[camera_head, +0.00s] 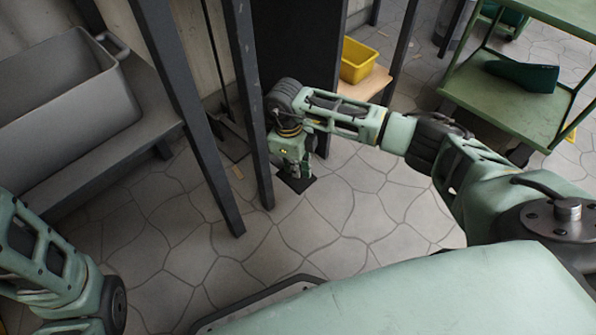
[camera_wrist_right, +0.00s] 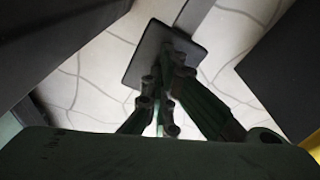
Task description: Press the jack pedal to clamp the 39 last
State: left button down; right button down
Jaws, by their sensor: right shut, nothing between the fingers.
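The jack pedal (camera_head: 299,184) is a dark flat plate close above the stone floor, beside the dark frame legs. In the right wrist view the pedal plate (camera_wrist_right: 143,58) shows with a grey bar running away from its upper right corner. My right gripper (camera_head: 293,172) points down over the pedal, shut and empty. In the wrist view its fingertips (camera_wrist_right: 174,48) overlap the plate; whether they touch it I cannot tell. My left arm shows at lower left, but its gripper is out of view. I cannot make out the 39 last at the jack.
Dark posts (camera_head: 250,110) stand just left of my right gripper. A grey basin (camera_head: 65,100) sits on a bench at left. A yellow bin (camera_head: 357,60) is behind my right arm. A green cart (camera_head: 500,100) holds a dark green object (camera_head: 524,75). The floor in front is clear.

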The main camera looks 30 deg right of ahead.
jog(key=shift+a, duration=0.2)
jog(key=shift+w+a+r, duration=0.25)
jog(key=shift+w+a, duration=0.3)
jog(key=shift+w, duration=0.05)
jog(key=shift+w+a+r, duration=0.2)
jog(key=shift+w+a, duration=0.3)
jog(key=shift+w, duration=0.1)
jog(key=shift+r, duration=0.55)
notch_tip(320, 180, up, 11)
jog(key=shift+w+a, duration=0.35)
jog(key=shift+w, duration=0.1)
jog(key=shift+f, duration=0.1)
